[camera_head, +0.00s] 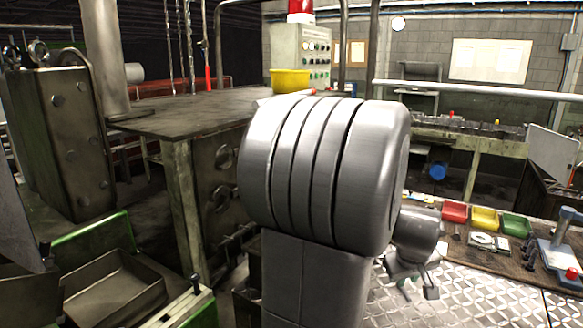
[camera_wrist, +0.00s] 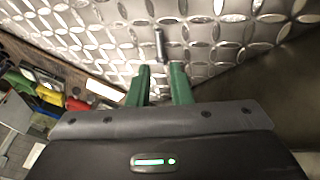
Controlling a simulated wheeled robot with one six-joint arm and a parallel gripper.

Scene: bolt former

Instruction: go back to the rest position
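My gripper (camera_wrist: 161,68) shows in the wrist view with its two green fingers apart and a clear gap between them. Nothing is held between the fingertips. A small grey pin-like piece (camera_wrist: 159,45) shows just beyond the fingertips, against the diamond-plate surface (camera_wrist: 90,35). I cannot tell how far below the fingers it is. In the head view my large grey arm fills the middle, and the wrist end is low at right of it, over the diamond plate (camera_head: 490,300). The fingers are too small to read there.
A workbench at right carries red (camera_head: 455,212), yellow (camera_head: 484,219) and green (camera_head: 516,225) bins and a blue-posted stand (camera_head: 560,240). The dark machine table (camera_head: 185,115) stands behind my arm at left, with a control box (camera_head: 303,55) behind. A metal tray (camera_head: 110,290) is at lower left.

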